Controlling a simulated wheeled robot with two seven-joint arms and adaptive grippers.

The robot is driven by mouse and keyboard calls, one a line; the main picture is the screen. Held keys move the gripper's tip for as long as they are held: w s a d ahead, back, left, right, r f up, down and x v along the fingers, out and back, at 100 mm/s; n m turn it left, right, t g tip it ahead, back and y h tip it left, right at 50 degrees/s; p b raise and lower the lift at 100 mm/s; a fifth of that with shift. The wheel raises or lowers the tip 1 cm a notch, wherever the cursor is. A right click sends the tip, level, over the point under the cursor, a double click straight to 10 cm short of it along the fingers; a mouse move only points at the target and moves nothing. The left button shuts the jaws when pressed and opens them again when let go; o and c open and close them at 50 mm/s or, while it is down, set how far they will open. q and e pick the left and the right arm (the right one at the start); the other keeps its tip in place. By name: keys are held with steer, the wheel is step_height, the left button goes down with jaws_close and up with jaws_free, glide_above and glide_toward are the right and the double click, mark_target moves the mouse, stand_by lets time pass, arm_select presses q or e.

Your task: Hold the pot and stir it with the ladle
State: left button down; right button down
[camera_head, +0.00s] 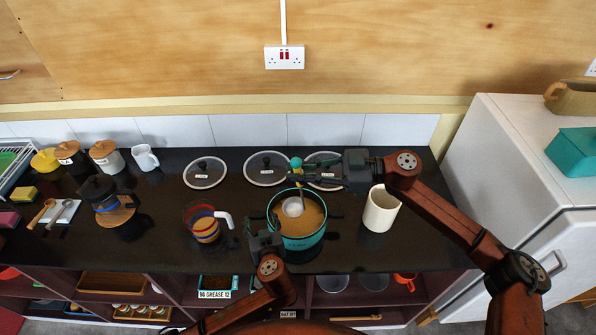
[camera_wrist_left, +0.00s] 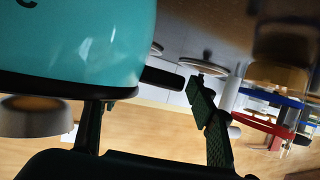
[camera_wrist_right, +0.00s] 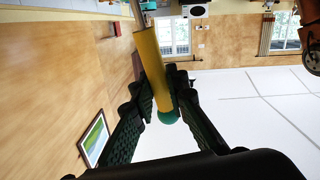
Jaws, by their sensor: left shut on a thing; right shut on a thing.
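The teal pot (camera_head: 303,243) stands on the dark counter, filled with a brownish content. The ladle (camera_head: 293,207) has its pale bowl inside the pot, and its handle rises to a green end. My right gripper (camera_head: 302,173) is shut on the ladle's handle above the pot's back rim; the right wrist view shows the yellow handle (camera_wrist_right: 150,60) between the fingers. My left gripper (camera_head: 264,240) is at the pot's front-left side, shut on the pot. The left wrist view shows the teal wall (camera_wrist_left: 75,45) and a dark handle (camera_wrist_left: 162,78) close by; the exact contact is unclear.
A striped glass jug (camera_head: 203,226) stands left of the pot, and a cream cup (camera_head: 381,209) stands right. Several lids, one (camera_head: 205,173) among them, lie behind. A white cabinet (camera_head: 510,150) bounds the right side.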

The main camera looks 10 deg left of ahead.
mark_target(298, 158)
arm_select(q)
steer(key=shift+s+f, duration=0.15)
steer(key=shift+f, duration=0.4)
arm_select(e)
steer(key=shift+r, duration=2.5)
arm_select(q)
steer(key=c, duration=0.7)
jaws_free()
steer(key=shift+c, duration=0.2)
steer(key=shift+r, duration=0.1)
steer(key=shift+s+d+r, duration=0.2)
steer(key=shift+s+d, duration=0.05)
steer(key=shift+s, duration=0.1)
arm_select(e)
steer(key=shift+w+f, duration=0.1)
steer(key=shift+w, duration=0.05)
arm_select(q)
steer(key=v, duration=1.1)
steer(key=shift+r, duration=0.35)
